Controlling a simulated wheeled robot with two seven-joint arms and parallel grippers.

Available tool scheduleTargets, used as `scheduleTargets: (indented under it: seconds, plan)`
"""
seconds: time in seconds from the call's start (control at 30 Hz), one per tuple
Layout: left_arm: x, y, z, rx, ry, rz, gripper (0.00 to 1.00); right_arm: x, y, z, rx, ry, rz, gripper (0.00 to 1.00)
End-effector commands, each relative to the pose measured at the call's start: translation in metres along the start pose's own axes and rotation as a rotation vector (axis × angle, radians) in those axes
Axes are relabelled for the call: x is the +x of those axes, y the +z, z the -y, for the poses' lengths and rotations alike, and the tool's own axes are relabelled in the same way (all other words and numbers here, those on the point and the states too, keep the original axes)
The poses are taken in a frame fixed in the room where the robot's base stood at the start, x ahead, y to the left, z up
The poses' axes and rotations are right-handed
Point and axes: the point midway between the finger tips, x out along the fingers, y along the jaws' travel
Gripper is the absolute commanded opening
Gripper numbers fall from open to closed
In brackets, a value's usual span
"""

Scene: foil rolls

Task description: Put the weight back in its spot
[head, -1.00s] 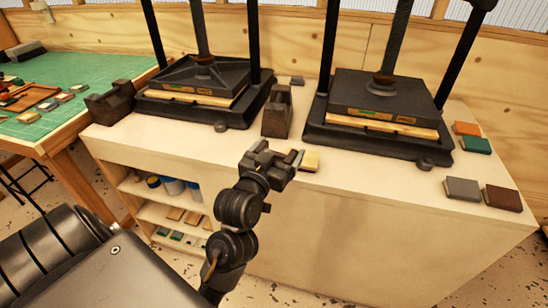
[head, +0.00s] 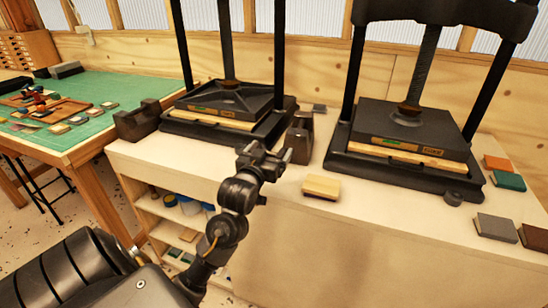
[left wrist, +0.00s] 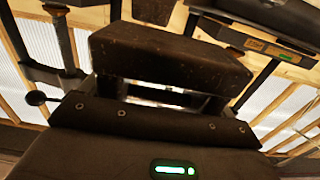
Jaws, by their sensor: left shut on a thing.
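A dark brown weight (left wrist: 170,55) fills the middle of the left wrist view, held in my left gripper (head: 274,160). In the head view the held weight is hard to tell from the dark gripper, which is above the counter's front part, left of a tan block. Another dark weight (head: 301,138) stands between the two presses. A similar notched one (head: 137,122) stands at the counter's left end. The fingertips are largely hidden in the wrist view. My right gripper is out of view.
The left press (head: 226,105) and right press (head: 405,140) stand on the pale counter (head: 400,235). The tan block (head: 322,187) lies near its front edge. Coloured blocks (head: 508,181) lie at the right. A green-topped table (head: 100,88) stands at the left.

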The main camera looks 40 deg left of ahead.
Motion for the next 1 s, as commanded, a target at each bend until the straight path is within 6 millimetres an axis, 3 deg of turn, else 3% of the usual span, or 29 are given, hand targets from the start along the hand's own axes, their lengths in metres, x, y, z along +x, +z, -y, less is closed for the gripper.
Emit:
scheduleTargets:
  seconds: [0.1, 0.4, 0.77, 1.0]
  plan:
    - [0.023, 0.007, 0.015, 0.005, -0.002, -0.006, 0.18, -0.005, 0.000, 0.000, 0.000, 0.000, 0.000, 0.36]
    - [0.052, 0.051, 0.031, -0.001, 0.000, -0.008, 0.18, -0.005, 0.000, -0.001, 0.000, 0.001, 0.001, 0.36]
    - [0.060, 0.061, 0.035, -0.002, 0.000, -0.010, 0.18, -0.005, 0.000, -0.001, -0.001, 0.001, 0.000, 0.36]
    - [0.063, 0.088, 0.037, -0.003, 0.000, -0.007, 0.18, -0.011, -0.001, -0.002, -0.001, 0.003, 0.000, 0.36]
